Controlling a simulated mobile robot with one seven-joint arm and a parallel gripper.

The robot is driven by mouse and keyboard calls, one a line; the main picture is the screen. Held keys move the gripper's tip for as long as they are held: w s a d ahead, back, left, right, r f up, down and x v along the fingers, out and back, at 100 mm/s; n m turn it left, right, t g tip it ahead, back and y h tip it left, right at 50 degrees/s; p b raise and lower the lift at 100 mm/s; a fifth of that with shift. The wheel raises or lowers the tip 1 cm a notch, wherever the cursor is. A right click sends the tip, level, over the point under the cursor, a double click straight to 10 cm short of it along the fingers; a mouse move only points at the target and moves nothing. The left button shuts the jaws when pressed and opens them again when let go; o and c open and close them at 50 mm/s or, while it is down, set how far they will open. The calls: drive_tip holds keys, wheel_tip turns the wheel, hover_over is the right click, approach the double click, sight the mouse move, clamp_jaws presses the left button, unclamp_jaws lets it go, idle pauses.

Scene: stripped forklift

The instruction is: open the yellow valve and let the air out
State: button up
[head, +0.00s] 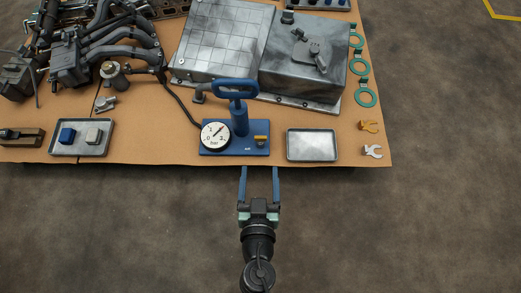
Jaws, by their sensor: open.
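The yellow valve (261,139) is a small yellow piece at the right end of a blue base plate (232,151). A round white gauge (215,135) marked "bar" stands at the left end of the plate, with a red needle pointing up and right. A blue pump (239,120) with a loop handle (237,89) rises between them. My gripper (259,170) is open and empty, its two blue fingers pointing at the board's front edge, just in front of the blue plate and apart from the valve.
An empty metal tray (312,158) lies right of the plate, with an orange clip (369,126) and a silver one (373,151) beyond. Another tray (52,148) holds blue and grey blocks. A dark hose (180,101) runs behind the gauge. Floor in front is clear.

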sight(260, 140)
drive_tip(key=x, duration=0.4)
drive_tip(key=f+x, duration=0.1)
drive_tip(key=x, duration=0.3)
drive_tip(key=s+f+x, duration=0.1)
drive_tip(key=x, duration=0.3)
drive_tip(key=shift+w+f+b, duration=0.3)
drive_tip(key=shift+w+f, duration=0.05)
clamp_jaws()
